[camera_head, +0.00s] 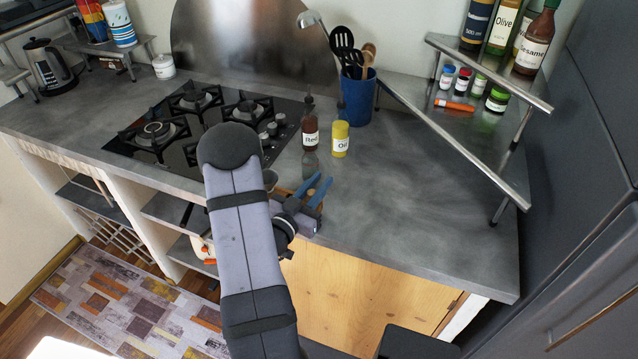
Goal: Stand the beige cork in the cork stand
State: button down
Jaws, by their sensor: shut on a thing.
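My gripper (318,186), with blue fingers, is low over the front edge of the counter, just right of my arm. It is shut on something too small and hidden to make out. I cannot pick out the beige cork in this view. A brown wooden piece (284,193) shows partly behind my arm, close to the gripper. A small grey block (307,223) is at the counter edge below the fingers. I cannot tell whether either is the cork stand.
A dark red bottle (310,136) and a yellow oil bottle (340,139) stand behind the gripper. A blue utensil pot (357,97) is farther back. The gas hob (185,125) lies left, a metal shelf (470,150) right. The counter (420,220) right of the gripper is clear.

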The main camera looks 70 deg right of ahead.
jog(key=shift+f+b, duration=0.6)
jog(key=shift+f, duration=0.1)
jog(key=c, duration=1.5)
grip_release()
jog(key=a+b, duration=0.1)
jog(key=a, duration=0.1)
jog(key=w+a+b, duration=0.1)
jog(key=a, duration=0.2)
jog(key=shift+a, duration=0.3)
jog(key=shift+w+a, duration=0.1)
jog(key=shift+a, duration=0.75)
jog(key=shift+r, duration=0.15)
